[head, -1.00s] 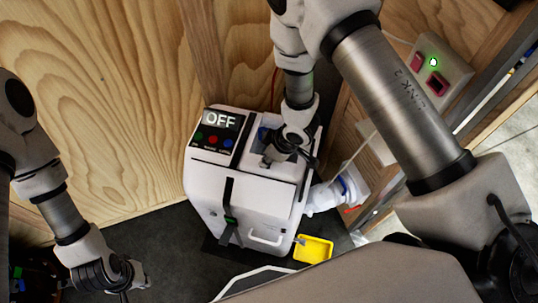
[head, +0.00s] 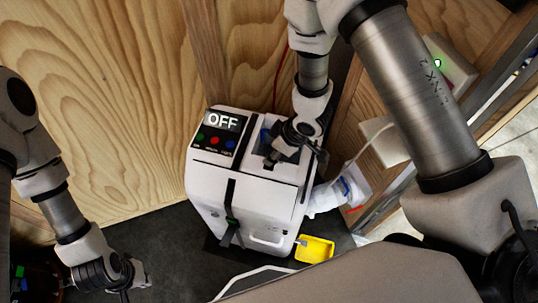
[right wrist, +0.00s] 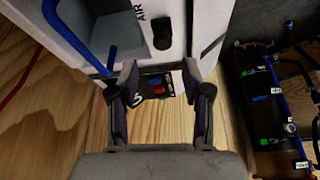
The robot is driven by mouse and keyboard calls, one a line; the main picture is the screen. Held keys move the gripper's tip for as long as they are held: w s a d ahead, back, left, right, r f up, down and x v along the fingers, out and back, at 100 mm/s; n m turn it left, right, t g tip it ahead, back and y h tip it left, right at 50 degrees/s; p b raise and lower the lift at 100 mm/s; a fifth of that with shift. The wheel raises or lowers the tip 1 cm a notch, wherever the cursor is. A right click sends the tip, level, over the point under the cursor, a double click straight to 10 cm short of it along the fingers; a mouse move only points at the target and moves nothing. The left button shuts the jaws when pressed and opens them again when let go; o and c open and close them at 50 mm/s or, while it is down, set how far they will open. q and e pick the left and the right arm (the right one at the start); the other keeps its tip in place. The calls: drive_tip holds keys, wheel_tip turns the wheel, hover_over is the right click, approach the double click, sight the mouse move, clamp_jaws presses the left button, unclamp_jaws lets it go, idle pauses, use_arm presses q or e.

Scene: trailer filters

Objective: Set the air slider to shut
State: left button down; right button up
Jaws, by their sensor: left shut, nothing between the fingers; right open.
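A white machine (head: 262,205) stands in the middle of the head view, with a display reading OFF (head: 222,121). In the right wrist view a black knob (right wrist: 162,31) sits on a white face beside the word AIR, beyond my fingertips. My right gripper (head: 290,148) is over the recessed top of the machine in the head view. It shows in the right wrist view (right wrist: 160,78) with its fingers apart and nothing between them; the knob is apart from them. The arm and gripper hide part of the machine top. My left gripper (head: 128,276) is shut and empty at lower left.
A blue handle (right wrist: 112,40) rises left of the knob. A dark cylinder with a blue hose (right wrist: 262,100) stands at right in the wrist view. A yellow tray (head: 314,249) lies by the machine's front. Wooden walls (head: 100,110) close off the back.

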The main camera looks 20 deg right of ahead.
drive_tip(key=v, duration=0.7)
